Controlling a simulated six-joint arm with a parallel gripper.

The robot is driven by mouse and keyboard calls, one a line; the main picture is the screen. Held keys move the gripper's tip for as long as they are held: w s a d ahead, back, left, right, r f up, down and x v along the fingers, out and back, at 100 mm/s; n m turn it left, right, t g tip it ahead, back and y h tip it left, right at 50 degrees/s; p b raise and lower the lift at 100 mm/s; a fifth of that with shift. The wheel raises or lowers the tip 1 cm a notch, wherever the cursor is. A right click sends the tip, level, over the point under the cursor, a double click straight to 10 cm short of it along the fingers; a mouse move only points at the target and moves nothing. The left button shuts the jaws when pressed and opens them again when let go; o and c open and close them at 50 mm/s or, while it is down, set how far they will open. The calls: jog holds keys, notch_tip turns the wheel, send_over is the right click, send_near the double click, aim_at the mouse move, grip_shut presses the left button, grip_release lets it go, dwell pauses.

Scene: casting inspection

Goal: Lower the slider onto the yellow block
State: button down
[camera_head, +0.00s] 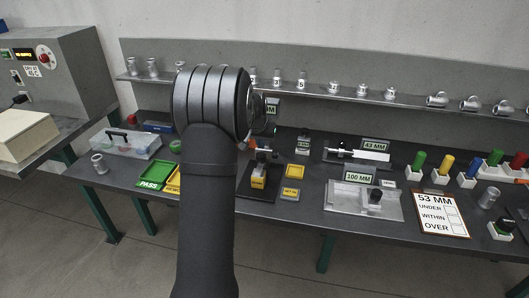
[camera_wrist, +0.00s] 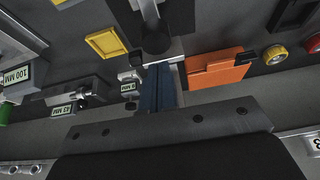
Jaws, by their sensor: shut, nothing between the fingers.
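The yellow block (camera_head: 258,183) sits at the front of a black base (camera_head: 255,194) in the head view. A small gauge stand rises behind it, and the slider (camera_head: 262,157) appears above the block, partly dark and too small to judge the gap. In the wrist view a pale metal upright with a dark round part (camera_wrist: 156,43) stands just beyond my fingertips; I cannot tell if they touch. My gripper (camera_wrist: 161,70) is shut with nothing between its blue-grey fingers. The head view hides the fingers behind my arm. The yellow block is not clear in the wrist view.
An orange box (camera_wrist: 215,68) lies close to the right of my fingers. A shelf (camera_head: 390,98) with castings runs behind the table. Bare tabletop shows along the front edge.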

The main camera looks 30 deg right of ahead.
aim_at(261, 153)
notch_tip(261, 153, up, 6)
jog(key=shift+f, duration=0.1)
dwell(0.5)
jog(key=shift+f, duration=3.8)
notch_tip(261, 153, up, 8)
notch_tip(261, 153, down, 9)
jog(key=shift+f, duration=0.1)
notch_tip(261, 153, up, 11)
